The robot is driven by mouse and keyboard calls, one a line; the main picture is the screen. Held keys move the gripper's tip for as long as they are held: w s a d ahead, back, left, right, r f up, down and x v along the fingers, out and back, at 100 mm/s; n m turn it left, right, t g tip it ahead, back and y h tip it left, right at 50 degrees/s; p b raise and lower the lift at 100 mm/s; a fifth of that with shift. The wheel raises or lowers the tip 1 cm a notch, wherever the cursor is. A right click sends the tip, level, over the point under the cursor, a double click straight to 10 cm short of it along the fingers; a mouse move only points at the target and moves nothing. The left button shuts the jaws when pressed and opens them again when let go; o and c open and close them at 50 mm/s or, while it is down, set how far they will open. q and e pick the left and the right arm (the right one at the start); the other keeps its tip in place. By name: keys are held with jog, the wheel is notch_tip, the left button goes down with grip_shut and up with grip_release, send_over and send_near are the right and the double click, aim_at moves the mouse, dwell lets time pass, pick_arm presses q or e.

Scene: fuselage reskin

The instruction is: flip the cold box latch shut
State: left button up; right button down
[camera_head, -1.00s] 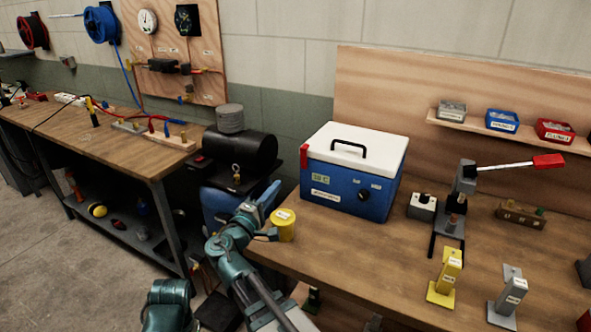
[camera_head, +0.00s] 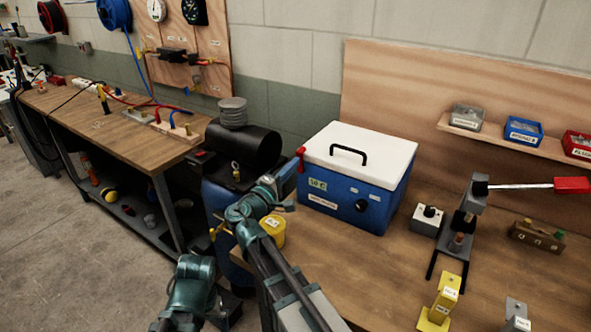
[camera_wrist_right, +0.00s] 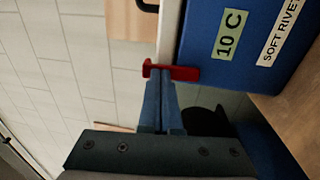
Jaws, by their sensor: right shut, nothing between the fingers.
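The cold box (camera_head: 340,205) is blue with a white lid (camera_head: 365,150) that lies down on it. Its red latch (camera_head: 300,160) is at the left front corner, by the lid's edge. The latch also shows in the right wrist view (camera_wrist_right: 172,72), just past my fingertips. My right gripper (camera_head: 289,182) is shut and empty, beside the box's left side and just below the latch. In the right wrist view its fingers (camera_wrist_right: 160,88) overlap the latch's lower edge; I cannot tell whether they touch.
A yellow tub (camera_head: 273,232) stands close under my right gripper. A dark cylinder (camera_head: 243,150) is behind the gripper. A press with a red handle (camera_head: 572,185) stands right of the box on the wooden bench (camera_head: 360,275).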

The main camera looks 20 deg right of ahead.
dwell(0.3)
jog(key=shift+w+d+r+p, duration=0.3)
jog(key=shift+w+d+r, duration=0.2)
jog(key=shift+w+d, duration=0.05)
